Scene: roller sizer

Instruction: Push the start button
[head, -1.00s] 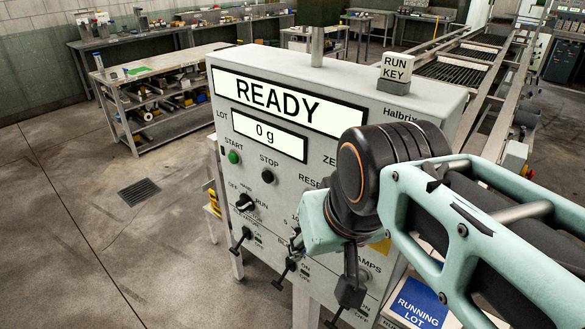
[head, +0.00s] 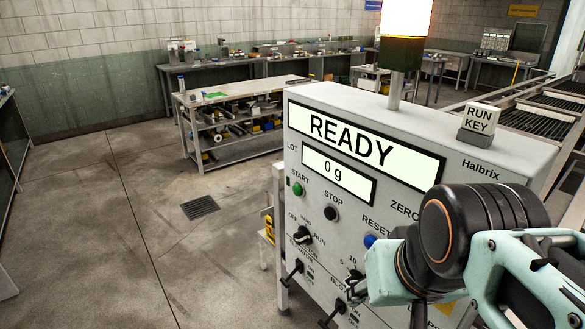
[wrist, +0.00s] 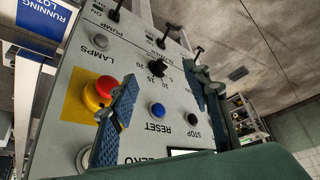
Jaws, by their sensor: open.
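The green start button (head: 297,189) is on the left of the grey control panel (head: 300,140), under the label START. The black stop button (head: 331,213) sits to its right and also shows in the wrist view (wrist: 191,118). In the wrist view my gripper (wrist: 161,76) is open and empty, its blue-padded fingers in front of the panel, with the blue reset button (wrist: 157,110) between them. The start button is not visible in the wrist view; the right finger covers part of that side.
The display reads READY, with 0 g below. A rotary switch (head: 303,235) and levers sit below the buttons. A red emergency knob (wrist: 98,92) on a yellow plate is beside the left finger. A bench (head: 230,100) stands behind. The floor left of the panel is clear.

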